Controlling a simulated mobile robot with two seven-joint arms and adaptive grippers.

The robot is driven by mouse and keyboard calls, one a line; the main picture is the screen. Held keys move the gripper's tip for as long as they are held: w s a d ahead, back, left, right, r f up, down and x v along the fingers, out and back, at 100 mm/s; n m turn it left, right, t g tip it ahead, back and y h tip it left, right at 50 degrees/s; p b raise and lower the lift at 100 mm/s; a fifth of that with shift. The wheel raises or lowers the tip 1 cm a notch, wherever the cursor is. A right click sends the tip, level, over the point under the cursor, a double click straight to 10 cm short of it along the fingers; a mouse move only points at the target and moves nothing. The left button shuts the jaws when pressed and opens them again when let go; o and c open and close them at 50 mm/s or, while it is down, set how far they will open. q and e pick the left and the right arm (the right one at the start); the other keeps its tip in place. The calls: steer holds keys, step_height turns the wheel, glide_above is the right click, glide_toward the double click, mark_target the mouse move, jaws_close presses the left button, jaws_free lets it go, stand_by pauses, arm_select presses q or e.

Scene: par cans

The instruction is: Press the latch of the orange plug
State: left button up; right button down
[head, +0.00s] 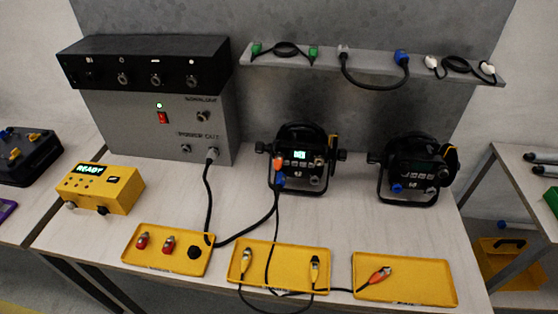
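An orange plug (379,275) with a dark tip lies tilted in the right yellow tray (430,291), its black cable running out to the left. A second orange connector (279,162) sits at the front of the left par can (301,140), just above a blue plug (280,179). I cannot tell whether this orange connector is fully seated, and its latch is too small to make out. Neither of my grippers is in view.
Another par can (417,168) stands to the right. The middle tray (290,252) holds two yellow-ended connectors; the left tray (145,258) holds red ones. A grey power box (140,125) and yellow READY box (100,187) stand left. Black cables cross the table front.

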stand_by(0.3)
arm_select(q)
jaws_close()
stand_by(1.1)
